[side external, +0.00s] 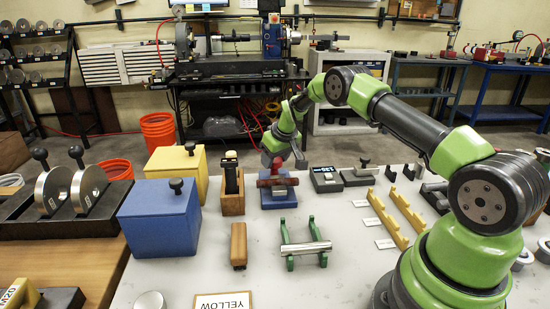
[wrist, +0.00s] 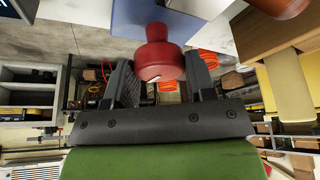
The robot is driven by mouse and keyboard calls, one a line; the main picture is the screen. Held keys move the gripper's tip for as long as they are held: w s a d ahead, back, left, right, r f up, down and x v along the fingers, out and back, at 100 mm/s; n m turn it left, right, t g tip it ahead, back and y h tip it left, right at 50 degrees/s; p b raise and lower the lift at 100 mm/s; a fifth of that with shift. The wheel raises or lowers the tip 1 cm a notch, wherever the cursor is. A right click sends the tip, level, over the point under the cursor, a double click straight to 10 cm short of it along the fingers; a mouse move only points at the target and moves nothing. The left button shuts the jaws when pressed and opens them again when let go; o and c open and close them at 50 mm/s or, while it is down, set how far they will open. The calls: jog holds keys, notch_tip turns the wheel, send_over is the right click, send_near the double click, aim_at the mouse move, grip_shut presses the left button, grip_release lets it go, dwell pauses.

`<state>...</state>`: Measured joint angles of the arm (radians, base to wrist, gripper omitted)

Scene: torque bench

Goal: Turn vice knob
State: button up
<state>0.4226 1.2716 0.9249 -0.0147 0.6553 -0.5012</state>
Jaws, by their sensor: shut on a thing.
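The vice (side external: 280,184) stands on the white table, a small red-bodied unit on a blue base (side external: 279,200). My gripper (side external: 272,162) is at the vice, low and at its far side, and small in the side view. In the wrist view my gripper (wrist: 160,62) has its two dark fingers on either side of a red round knob (wrist: 158,50) with a narrower neck, and is shut on it. Blue and grey surfaces (wrist: 135,15) show beyond the knob. The knob's turn angle cannot be told.
A wooden holder (side external: 232,200) with a dark tool stands close left of the vice. A blue box (side external: 158,222) and a yellow box (side external: 178,163) are further left. A small device (side external: 325,179) is close right. Green stands with a rod (side external: 305,248) lie in front.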

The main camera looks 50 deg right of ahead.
jog(key=m+h, duration=0.1)
jog(key=m, duration=0.2)
jog(key=m+g+h, duration=0.1)
jog(key=m, duration=0.2)
jog(key=shift+a+m, duration=0.1)
jog(key=shift+m, duration=0.2)
dwell(0.3)
jog(key=o, duration=0.9)
jog(key=v, duration=1)
jog(key=shift+w, duration=0.2)
